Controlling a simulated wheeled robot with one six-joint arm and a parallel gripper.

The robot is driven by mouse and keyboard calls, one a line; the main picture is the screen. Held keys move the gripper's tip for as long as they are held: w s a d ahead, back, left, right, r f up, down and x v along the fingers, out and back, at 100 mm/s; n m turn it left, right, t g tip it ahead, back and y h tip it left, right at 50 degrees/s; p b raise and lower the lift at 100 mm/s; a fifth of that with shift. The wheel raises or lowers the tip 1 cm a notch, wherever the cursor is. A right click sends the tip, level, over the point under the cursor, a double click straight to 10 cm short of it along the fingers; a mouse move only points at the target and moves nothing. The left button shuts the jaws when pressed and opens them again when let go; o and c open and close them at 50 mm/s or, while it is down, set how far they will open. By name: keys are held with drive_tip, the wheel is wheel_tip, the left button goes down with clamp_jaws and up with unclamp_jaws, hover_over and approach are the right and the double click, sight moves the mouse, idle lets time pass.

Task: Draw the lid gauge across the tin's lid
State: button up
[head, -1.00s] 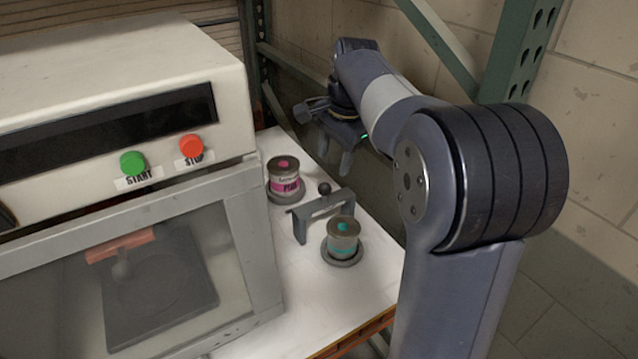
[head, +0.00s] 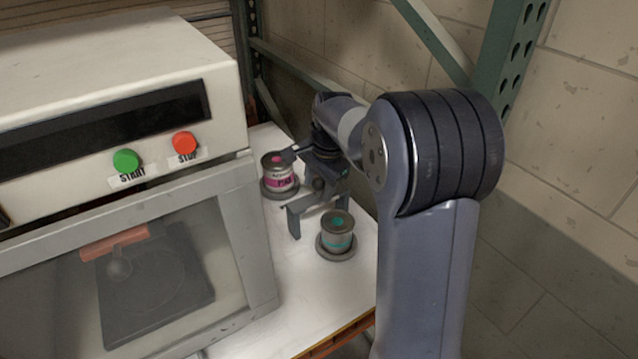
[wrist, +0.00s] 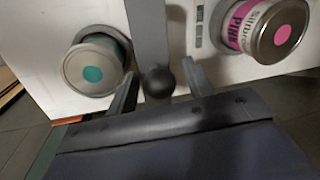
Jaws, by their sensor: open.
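The lid gauge (head: 297,217) is a grey bridge-shaped bracket with a dark ball knob, standing on the white surface between two tins. In the wrist view its ball knob (wrist: 158,82) shows between my open fingers, with the grey bar beyond. My gripper (head: 322,187) points down over the gauge and hides its knob in the head view; I see no contact. The teal-labelled tin (head: 337,236) stands upright on a dark round base in front of the gauge, its lid marked with a teal dot (wrist: 93,74). The pink-labelled tin (head: 279,178) stands behind the gauge, its pink-dotted lid (wrist: 282,35) facing up.
A white cabinet with START (head: 126,161) and STOP (head: 184,142) buttons and a glazed door (head: 150,265) stands close on the left. Green rack posts (head: 512,45) and a block wall are behind. The front of the white shelf (head: 285,320) is clear.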

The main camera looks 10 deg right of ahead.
drive_tip(key=shift+c, duration=0.4)
clamp_jaws()
drive_tip(key=s+d, duration=0.1)
drive_tip(key=s, duration=0.2)
drive_tip(key=s+d+b, duration=0.1)
drive_tip(key=s, duration=0.3)
drive_tip(key=s+d, duration=0.1)
drive_tip(key=s, duration=0.3)
drive_tip(key=shift+s+d+r+b, duration=0.1)
drive_tip(key=shift+d+b, duration=0.2)
drive_tip(key=shift+b, duration=0.1)
drive_tip(key=shift+o, duration=0.4)
unclamp_jaws()
wheel_tip(320, 180, up, 11)
drive_tip(key=s+d, duration=0.1)
drive_tip(key=s, duration=0.1)
drive_tip(key=shift+f, duration=0.2)
